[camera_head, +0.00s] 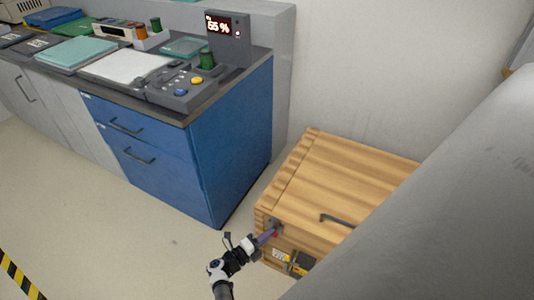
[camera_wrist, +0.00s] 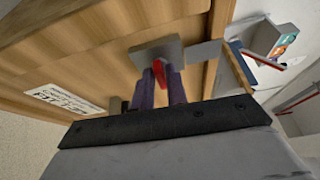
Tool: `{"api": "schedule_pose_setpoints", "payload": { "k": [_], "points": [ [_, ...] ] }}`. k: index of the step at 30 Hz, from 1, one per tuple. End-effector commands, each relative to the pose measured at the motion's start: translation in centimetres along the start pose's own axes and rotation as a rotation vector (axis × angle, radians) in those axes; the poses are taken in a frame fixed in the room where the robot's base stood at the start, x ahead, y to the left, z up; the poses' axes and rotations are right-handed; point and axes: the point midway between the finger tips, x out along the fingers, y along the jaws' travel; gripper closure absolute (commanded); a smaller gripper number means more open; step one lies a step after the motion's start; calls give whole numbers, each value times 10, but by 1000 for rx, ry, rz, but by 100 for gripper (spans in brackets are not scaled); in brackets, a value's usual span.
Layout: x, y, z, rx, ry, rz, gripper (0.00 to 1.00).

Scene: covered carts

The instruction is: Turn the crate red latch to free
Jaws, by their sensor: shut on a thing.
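The wooden crate (camera_head: 340,175) stands on the floor against the wall, with its lid down. Its red latch (camera_wrist: 159,71) sits on a grey metal plate (camera_wrist: 152,52) on the crate's front face, near the top left corner in the head view. My gripper (camera_wrist: 160,85) has its two purple fingers on either side of the red latch and is shut on it. The latch's exact angle is hard to tell there.
A dark handle (camera_head: 335,220) is on the crate's lid. A white label and a yellow-black box (camera_head: 300,262) are on its front. A blue drawer cabinet (camera_head: 205,150) stands to the left. The floor left of my arm is clear. A large grey shape hides the right side.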

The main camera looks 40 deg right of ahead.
Motion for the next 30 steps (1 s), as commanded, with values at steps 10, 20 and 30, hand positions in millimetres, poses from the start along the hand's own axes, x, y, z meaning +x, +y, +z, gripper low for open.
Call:
{"api": "schedule_pose_setpoints", "payload": {
  "k": [10,20,30],
  "points": [
    [6,-4,2,3,6,-5,100],
    [5,-3,1,1,6,-4,69],
    [-1,-2,1,-3,1,-3,69]
  ]
}}
